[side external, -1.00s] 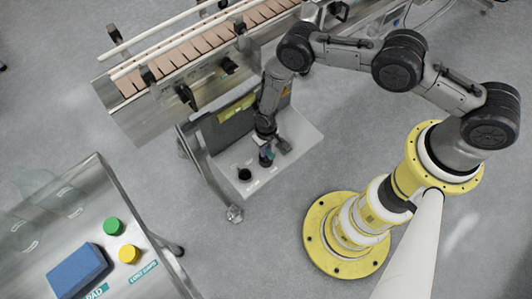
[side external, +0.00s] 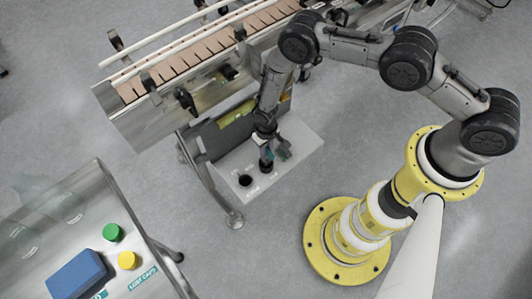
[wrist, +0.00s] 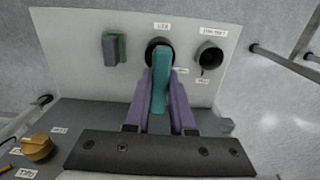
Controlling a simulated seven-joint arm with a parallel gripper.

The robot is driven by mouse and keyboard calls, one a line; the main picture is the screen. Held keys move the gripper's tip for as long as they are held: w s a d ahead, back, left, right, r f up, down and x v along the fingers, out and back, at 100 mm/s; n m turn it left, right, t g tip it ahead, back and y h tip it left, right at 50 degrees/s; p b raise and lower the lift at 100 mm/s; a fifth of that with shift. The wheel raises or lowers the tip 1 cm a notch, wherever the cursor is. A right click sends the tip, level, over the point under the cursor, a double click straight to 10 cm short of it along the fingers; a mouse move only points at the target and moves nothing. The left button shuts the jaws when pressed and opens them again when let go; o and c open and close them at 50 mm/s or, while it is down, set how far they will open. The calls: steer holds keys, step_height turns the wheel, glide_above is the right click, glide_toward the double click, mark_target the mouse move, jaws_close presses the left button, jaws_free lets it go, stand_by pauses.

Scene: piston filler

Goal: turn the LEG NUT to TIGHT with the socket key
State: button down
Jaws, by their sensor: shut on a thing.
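My gripper (wrist: 160,115) is shut on a teal key (wrist: 161,70), held between two purple fingers in the wrist view. The key's far end lies over the middle round black fitting (wrist: 150,48) on a pale panel and covers much of it; I cannot tell whether it is seated. In the side view my gripper (side external: 267,156) is low over the same panel (side external: 295,145). The small labels above the fittings are too blurred to read surely, so I cannot tell by label which fitting is the leg nut.
A second round black fitting (wrist: 209,57) is right of the key, and a dark green block (wrist: 115,48) is left of it. A yellow knob (wrist: 37,148) is at lower left. A conveyor (side external: 185,65) runs behind the panel. A steel table (side external: 95,190) carries a blue pad (side external: 77,274).

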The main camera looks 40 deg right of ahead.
step_height(320, 180, up, 5)
steer(key=shift+r, duration=0.15)
steer(key=a+f, duration=0.2)
steer(key=a, duration=0.8)
steer(key=shift+f, duration=3.55)
steer(key=m, duration=1.1)
steer(key=shift+m, duration=0.4)
steer(key=m, duration=0.3)
steer(key=shift+m, duration=0.3)
steer(key=shift+r, duration=2.55)
